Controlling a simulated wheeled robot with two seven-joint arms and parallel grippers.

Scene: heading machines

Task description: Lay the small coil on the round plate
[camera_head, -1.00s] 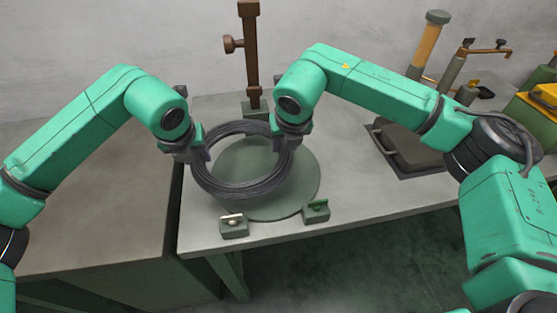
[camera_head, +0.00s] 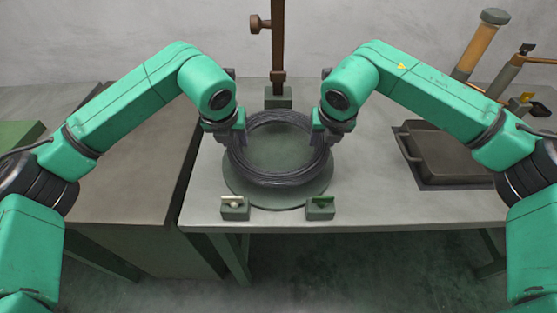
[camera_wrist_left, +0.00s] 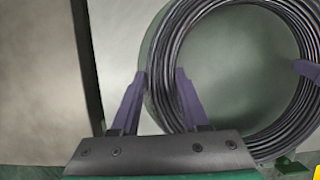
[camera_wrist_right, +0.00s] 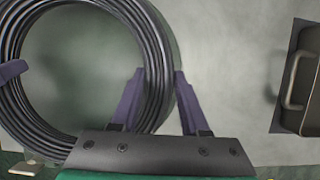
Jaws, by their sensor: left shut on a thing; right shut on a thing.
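The small coil (camera_head: 277,180) is a ring of dark wire, held level over the round plate. My left gripper (camera_head: 236,143) is shut on its left side and my right gripper (camera_head: 322,141) on its right side. The round green plate (camera_head: 277,201) shows through the ring and past its front edge. I cannot tell whether the coil touches the plate. In the left wrist view the coil (camera_wrist_left: 210,20) passes between the fingers (camera_wrist_left: 160,85). In the right wrist view it (camera_wrist_right: 150,45) also passes between the fingers (camera_wrist_right: 160,85).
Two small green blocks (camera_head: 235,208) (camera_head: 320,208) stand at the plate's front edge. A brown post (camera_head: 278,50) rises behind the plate. A dark tray (camera_head: 450,165) lies to the right. A separate brown-grey table (camera_head: 135,185) stands at the left, past a narrow gap.

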